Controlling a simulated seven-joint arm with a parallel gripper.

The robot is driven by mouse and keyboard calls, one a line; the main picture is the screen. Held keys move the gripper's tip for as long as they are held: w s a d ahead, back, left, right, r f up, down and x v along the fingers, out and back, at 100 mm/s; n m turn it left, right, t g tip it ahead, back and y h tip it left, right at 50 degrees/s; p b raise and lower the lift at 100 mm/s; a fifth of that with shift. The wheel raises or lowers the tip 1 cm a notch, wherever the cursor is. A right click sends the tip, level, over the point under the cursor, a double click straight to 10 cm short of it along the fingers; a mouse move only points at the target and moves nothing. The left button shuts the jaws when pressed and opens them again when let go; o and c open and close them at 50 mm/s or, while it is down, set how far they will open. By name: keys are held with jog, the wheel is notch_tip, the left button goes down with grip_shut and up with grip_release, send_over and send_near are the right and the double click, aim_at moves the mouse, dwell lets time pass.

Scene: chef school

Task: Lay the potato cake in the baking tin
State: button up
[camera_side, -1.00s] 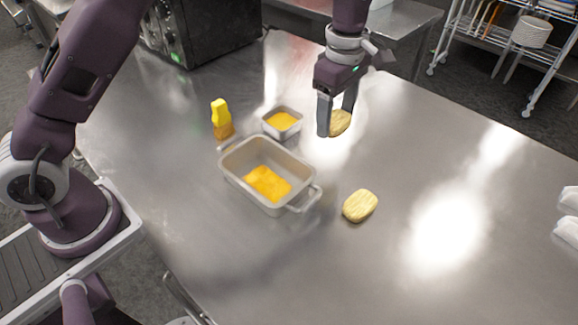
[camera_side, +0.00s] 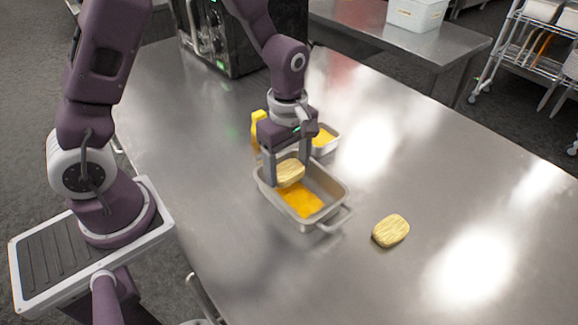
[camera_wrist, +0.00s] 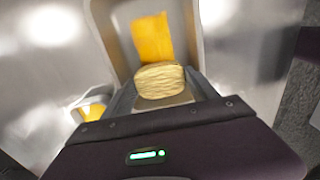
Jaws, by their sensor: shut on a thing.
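A pale yellow, ridged potato cake (camera_side: 290,173) is held between the two fingers of my gripper (camera_side: 287,180). It also shows in the wrist view (camera_wrist: 160,81), between the fingertips. My gripper is over the far left part of the baking tin (camera_side: 335,187), a grey rectangular pan with handles. An orange-yellow piece (camera_side: 300,201) lies flat on the tin's floor, and in the wrist view (camera_wrist: 152,37) it lies beyond the held cake. Whether the held cake touches the tin's floor I cannot tell. A second potato cake (camera_side: 391,231) lies on the table right of the tin.
A small square tin (camera_side: 331,142) with orange-yellow contents stands behind the baking tin, partly hidden by my gripper. A yellow bottle (camera_side: 258,128) stands left of it. A dark oven-like box (camera_side: 235,40) is at the back. The steel table (camera_side: 450,200) is clear to the right.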

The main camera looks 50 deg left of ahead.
aim_at(288, 169)
jog(key=shift+f, duration=0.1)
jog(key=shift+f, duration=0.6)
jog(key=o, duration=1.1)
notch_tip(288, 169, up, 13)
jog(key=s+r+m+t, duration=0.2)
jog(key=s+r+m, duration=0.2)
jog(key=s+m, duration=0.4)
jog(key=s+a+r+m+t, duration=0.1)
jog(key=s+r+m+t, duration=0.2)
jog(key=s+m, duration=0.6)
notch_tip(288, 169, up, 2)
jog(key=shift+s+a+m+t, duration=0.2)
jog(key=shift+a+m+t, duration=0.1)
jog(key=shift+m, duration=0.2)
